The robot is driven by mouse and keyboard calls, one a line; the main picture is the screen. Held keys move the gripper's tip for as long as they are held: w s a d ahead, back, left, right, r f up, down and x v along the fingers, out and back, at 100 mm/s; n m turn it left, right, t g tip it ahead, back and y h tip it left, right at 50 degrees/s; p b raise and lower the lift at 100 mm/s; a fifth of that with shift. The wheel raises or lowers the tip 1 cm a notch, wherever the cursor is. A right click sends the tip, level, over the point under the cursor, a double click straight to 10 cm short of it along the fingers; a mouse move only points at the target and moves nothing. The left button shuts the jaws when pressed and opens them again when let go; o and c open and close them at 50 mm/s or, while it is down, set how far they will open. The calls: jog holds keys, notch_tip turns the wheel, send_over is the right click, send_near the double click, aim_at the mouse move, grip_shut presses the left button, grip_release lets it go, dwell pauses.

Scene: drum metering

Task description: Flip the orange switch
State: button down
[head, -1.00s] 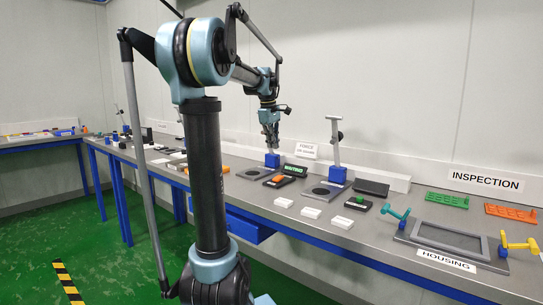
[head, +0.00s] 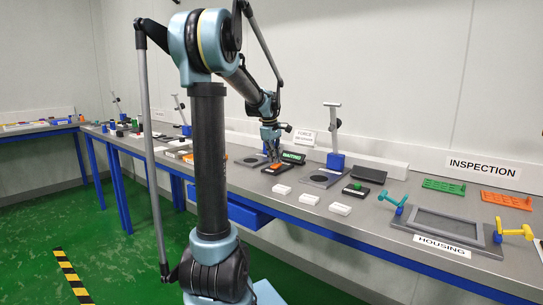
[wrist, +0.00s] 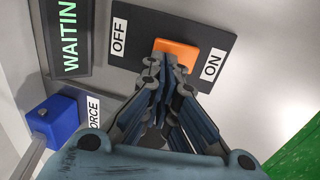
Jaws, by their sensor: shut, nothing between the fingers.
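The orange switch (wrist: 176,49) is a rocker on a black plate (wrist: 218,39) in the wrist view. The plate reads OFF to the left of the rocker and ON to the right. My gripper (wrist: 166,68) is shut and empty, its fingertips overlapping the lower edge of the rocker. I cannot tell whether they touch it. In the head view my gripper (head: 271,156) is down at the bench, just above the small orange switch (head: 276,167). Which way the rocker is tilted is not clear.
A display (wrist: 68,35) beside the plate reads "WAITIN", its end cut off. A blue block (wrist: 54,120) and a FORCE label (wrist: 93,112) are near it. In the head view, several white blocks (head: 311,198) lie in front, and the housing frame (head: 450,222) is to the right.

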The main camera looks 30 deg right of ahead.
dwell(0.3)
jog(key=shift+w+d+f+g+y, duration=0.1)
jog(key=shift+d+f+g+y, duration=0.3)
jog(key=shift+y, duration=0.3)
jog(key=shift+d+f, duration=0.15)
jog(key=shift+d, duration=0.2)
jog(key=shift+a, duration=0.2)
